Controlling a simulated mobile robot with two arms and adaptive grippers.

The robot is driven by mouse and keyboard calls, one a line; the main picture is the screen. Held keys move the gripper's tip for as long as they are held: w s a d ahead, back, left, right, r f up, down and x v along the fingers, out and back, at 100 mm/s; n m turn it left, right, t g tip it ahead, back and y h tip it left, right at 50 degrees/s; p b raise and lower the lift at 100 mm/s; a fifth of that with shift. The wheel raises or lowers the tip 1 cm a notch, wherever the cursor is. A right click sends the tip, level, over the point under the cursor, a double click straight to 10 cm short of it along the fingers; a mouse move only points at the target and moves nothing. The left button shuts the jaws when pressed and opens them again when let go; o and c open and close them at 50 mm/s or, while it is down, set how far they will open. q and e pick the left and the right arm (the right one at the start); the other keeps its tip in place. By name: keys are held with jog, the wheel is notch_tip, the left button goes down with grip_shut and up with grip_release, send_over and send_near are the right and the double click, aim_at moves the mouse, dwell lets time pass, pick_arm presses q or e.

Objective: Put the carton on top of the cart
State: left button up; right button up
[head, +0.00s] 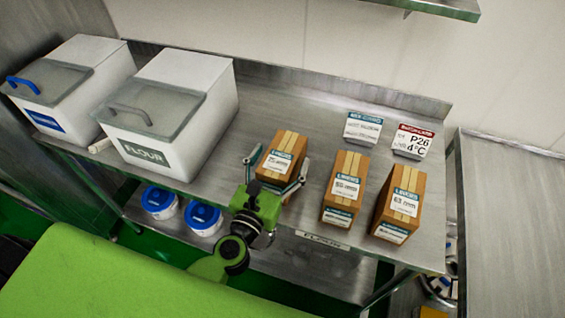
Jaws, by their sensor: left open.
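Three brown cartons with white and teal labels stand on a steel table (295,110): a left carton (283,150), a middle carton (346,178) and a right carton (399,200). My left gripper (281,172) is open at the near side of the left carton, with one finger toward each side of it. I cannot tell whether the fingers touch it. My right gripper is out of view. I cannot make out a cart for certain.
A white flour bin (180,110) and another white bin (75,80) stand left on the table. Two small signs, one teal (363,128) and one red (411,142), stand behind the cartons. Blue-lidded tubs (203,217) sit on the lower shelf. Another steel surface (515,220) is at right.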

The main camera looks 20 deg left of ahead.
pick_arm(q)
jog(key=shift+w+d, duration=0.1)
jog(key=shift+w, duration=0.8)
jog(key=shift+s, duration=0.1)
jog(key=shift+c, duration=0.2)
jog(key=c, duration=1.7)
jog(key=shift+c, duration=0.8)
jog(key=shift+r, duration=0.2)
